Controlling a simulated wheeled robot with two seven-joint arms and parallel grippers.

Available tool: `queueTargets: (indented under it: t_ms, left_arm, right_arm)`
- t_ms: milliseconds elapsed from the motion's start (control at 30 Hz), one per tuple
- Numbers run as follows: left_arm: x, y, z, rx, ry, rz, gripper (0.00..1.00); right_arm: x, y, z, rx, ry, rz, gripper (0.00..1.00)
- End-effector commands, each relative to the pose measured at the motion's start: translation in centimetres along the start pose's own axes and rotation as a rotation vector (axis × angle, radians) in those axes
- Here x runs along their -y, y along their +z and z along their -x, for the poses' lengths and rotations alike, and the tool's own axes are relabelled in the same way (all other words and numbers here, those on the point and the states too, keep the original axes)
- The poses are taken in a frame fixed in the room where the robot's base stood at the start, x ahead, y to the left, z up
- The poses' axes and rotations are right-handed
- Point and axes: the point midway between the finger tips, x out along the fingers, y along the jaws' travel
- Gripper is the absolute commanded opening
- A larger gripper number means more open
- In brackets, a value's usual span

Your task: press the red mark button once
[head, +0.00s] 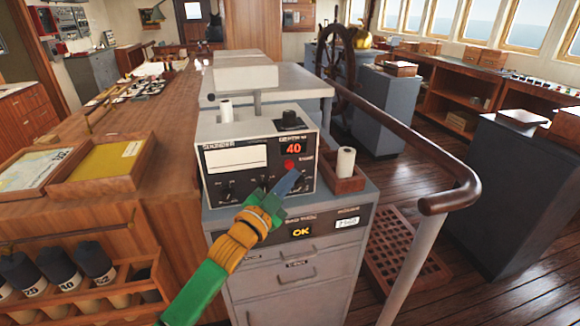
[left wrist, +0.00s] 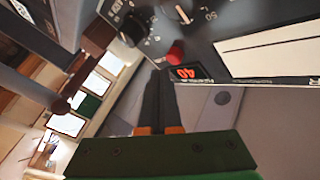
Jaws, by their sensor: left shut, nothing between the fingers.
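The red mark button (head: 289,164) is a small red knob on the front panel of the echo sounder box (head: 212,139), just below the display reading 40 (head: 293,149). In the left wrist view the red button (left wrist: 176,52) shows beyond my fingertips. My left gripper (head: 295,177) is shut and empty, its dark fingers pointing up at the panel just below the button. In the left wrist view the shut fingers (left wrist: 158,75) end close to the button; I cannot tell whether they touch it. My right gripper is not in view.
A wooden holder (head: 345,185) with a white roll (head: 345,161) stands right of the box on the grey cabinet (head: 290,272). A brown handrail (head: 450,200) runs at the right. A wooden chart table (head: 150,120) is at the left.

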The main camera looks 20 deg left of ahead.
Motion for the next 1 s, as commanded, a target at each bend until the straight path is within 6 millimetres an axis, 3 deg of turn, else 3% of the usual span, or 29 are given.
queueTargets:
  t_ms: [1000]
  left_arm:
    - [0.46,0.40,-0.60,-0.001,0.000,0.001,0.00]
  right_arm:
    - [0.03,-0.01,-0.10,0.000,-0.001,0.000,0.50]
